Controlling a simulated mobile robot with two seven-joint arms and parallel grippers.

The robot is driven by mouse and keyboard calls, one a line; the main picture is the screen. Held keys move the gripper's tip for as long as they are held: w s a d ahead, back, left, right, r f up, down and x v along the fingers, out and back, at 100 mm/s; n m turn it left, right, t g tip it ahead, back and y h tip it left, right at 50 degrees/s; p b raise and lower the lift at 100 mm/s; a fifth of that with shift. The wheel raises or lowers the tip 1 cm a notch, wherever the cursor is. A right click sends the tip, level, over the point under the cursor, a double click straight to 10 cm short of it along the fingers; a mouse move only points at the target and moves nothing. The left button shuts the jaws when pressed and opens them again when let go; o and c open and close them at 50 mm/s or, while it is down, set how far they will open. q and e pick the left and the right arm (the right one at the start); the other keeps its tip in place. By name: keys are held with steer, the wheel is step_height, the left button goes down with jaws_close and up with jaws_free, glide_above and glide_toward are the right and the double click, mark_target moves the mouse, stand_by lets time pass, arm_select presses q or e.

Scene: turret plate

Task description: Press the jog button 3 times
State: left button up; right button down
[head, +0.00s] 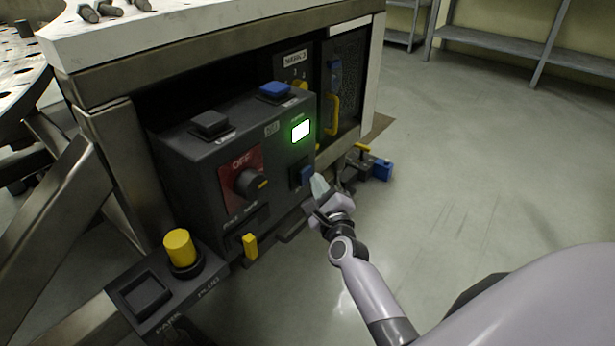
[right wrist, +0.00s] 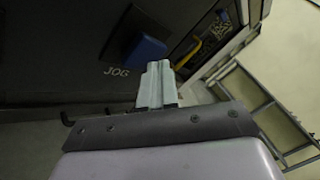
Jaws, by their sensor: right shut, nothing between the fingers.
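The jog button (head: 306,174) is a blue button low on the right of the front of a dark control box (head: 205,190). In the right wrist view the blue jog button (right wrist: 146,50) stands out from the dark panel, with the label JOG below it. My right gripper (head: 319,184) is shut and empty, its fingertips close beside the button in the head view. In the right wrist view its pale fingers (right wrist: 158,68) lie just below and right of the button; whether they touch it I cannot tell. My left gripper is not in view.
The box carries a lit green-white lamp (head: 301,131), a rotary OFF switch (head: 248,182), a black button (head: 209,123) and another blue button (head: 275,89) on top. A yellow plug (head: 180,247) stands at lower left. Open floor (head: 470,180) lies to the right.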

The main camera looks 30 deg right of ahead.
steer(key=shift+w+a+r, duration=0.1)
steer(key=shift+w+a, duration=0.25)
steer(key=shift+w, duration=0.5)
stand_by(0.7)
stand_by(0.4)
steer(key=shift+s, duration=0.45)
steer(key=shift+s+d+p, duration=0.1)
steer(key=shift+s+p, duration=0.2)
steer(key=shift+s, duration=0.4)
steer(key=shift+s, duration=0.1)
steer(key=s, duration=0.1)
steer(key=s+d, duration=0.1)
steer(key=s, duration=0.1)
steer(key=s+d+p, duration=0.1)
steer(key=shift+s, duration=0.2)
